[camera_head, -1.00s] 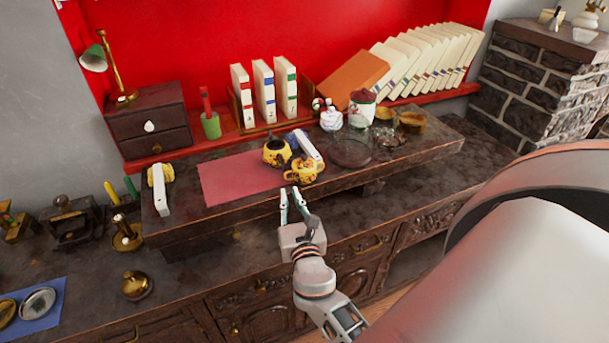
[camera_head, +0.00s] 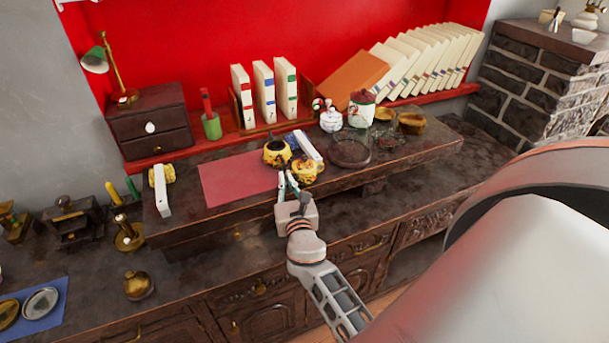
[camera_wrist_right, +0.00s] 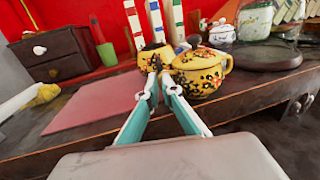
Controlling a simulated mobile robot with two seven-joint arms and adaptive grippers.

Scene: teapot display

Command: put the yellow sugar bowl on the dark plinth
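The yellow sugar bowl (camera_head: 306,173), lidded and painted with dark flowers, stands on the raised dark wooden shelf by the pink mat. It also shows in the right wrist view (camera_wrist_right: 201,75), with one handle clear at its right. My right gripper (camera_head: 285,174) is at the bowl's left side. In the right wrist view its fingertips (camera_wrist_right: 158,73) are drawn close together at the left handle, which they mostly hide. A low round dark disc (camera_head: 349,154), seemingly the dark plinth, lies right of the bowl, also in the wrist view (camera_wrist_right: 258,55). My left gripper is not in view.
A yellow open-topped pot (camera_head: 276,150) stands close behind the bowl, with a white-and-blue book (camera_head: 308,146) beside it. A white lidded jar (camera_head: 331,120) and a red-topped jar (camera_head: 361,110) stand behind the disc. The pink mat (camera_head: 235,182) is bare at left.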

